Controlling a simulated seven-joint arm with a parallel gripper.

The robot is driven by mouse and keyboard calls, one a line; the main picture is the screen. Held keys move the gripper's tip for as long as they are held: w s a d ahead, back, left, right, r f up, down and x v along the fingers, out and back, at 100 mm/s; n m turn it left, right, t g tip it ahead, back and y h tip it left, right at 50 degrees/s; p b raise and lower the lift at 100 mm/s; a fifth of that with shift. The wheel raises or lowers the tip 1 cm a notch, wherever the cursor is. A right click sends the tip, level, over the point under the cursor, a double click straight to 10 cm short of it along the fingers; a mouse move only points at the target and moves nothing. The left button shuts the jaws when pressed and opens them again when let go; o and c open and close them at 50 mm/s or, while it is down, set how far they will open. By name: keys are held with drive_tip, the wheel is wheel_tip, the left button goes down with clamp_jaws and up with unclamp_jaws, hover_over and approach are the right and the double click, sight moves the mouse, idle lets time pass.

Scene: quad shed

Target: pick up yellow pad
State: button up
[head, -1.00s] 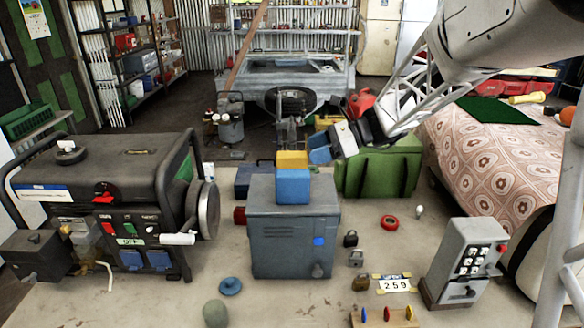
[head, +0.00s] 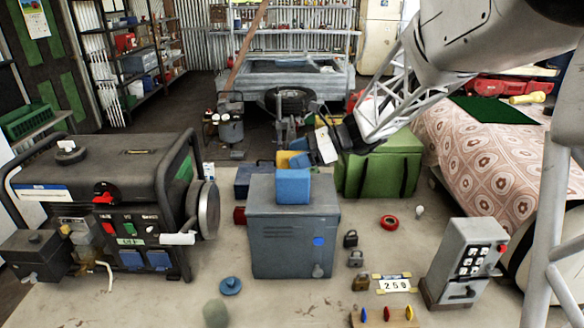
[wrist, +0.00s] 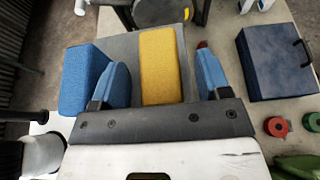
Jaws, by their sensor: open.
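The yellow pad (wrist: 160,65) lies on top of the grey metal cabinet (head: 292,240). In the head view the yellow pad (head: 282,160) shows only in part, behind the blue pad (head: 292,187). My gripper (wrist: 162,78) is open, with its two blue-padded fingers on either side of the yellow pad. A gap shows on each side, wider on the right. In the head view my gripper (head: 296,158) is at the cabinet top, partly covering the yellow pad. The blue pad (wrist: 82,80) lies left of the left finger in the wrist view. Finger height against the pad is hard to tell.
A generator (head: 120,200) stands left of the cabinet. A grey keypad box (head: 465,262), padlocks and red tape (head: 389,222) lie to the right.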

idle(0.3)
drive_tip(key=c, duration=1)
drive_tip(key=shift+r, duration=0.1)
drive_tip(key=shift+r, duration=4.9)
